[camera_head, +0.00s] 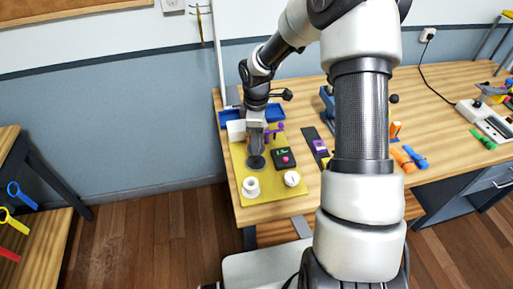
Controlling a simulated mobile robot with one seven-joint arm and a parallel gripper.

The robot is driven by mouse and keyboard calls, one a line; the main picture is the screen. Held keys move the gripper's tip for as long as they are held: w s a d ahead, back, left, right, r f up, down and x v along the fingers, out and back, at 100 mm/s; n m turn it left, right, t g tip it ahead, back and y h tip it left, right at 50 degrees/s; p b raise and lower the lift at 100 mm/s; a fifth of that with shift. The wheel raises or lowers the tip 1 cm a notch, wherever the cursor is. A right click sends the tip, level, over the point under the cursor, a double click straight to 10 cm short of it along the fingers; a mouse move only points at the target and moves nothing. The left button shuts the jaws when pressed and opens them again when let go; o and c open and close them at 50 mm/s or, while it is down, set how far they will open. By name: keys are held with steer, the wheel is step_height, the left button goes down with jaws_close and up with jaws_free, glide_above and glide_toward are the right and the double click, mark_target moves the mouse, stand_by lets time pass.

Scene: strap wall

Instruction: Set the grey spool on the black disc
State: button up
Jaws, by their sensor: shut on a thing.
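My gripper (256,149) points down over the yellow mat (238,163) at the left end of the wooden table. It is shut on a grey thing that looks like the grey spool (256,143). At this size the spool is hard to tell apart from the grey fingers. The black disc (256,163) shows as a dark round patch on the mat, directly below the gripper. I cannot tell whether the spool touches the disc or hangs just above it.
A white spool (251,188) and a white round piece (291,179) stand at the mat's front. A black box with a pink button (285,159) is right of the disc. Purple piece (276,129) and blue trays (275,113) lie behind. My arm hides the table's middle.

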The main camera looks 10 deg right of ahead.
step_height(320, 180, down, 3)
steer(key=shift+f, duration=0.2)
steer(key=shift+f+b, duration=0.4)
steer(key=shift+f, duration=0.2)
steer(key=o, duration=1)
steer(key=shift+o, duration=0.2)
steer(key=shift+r, duration=0.15)
step_height(320, 180, up, 13)
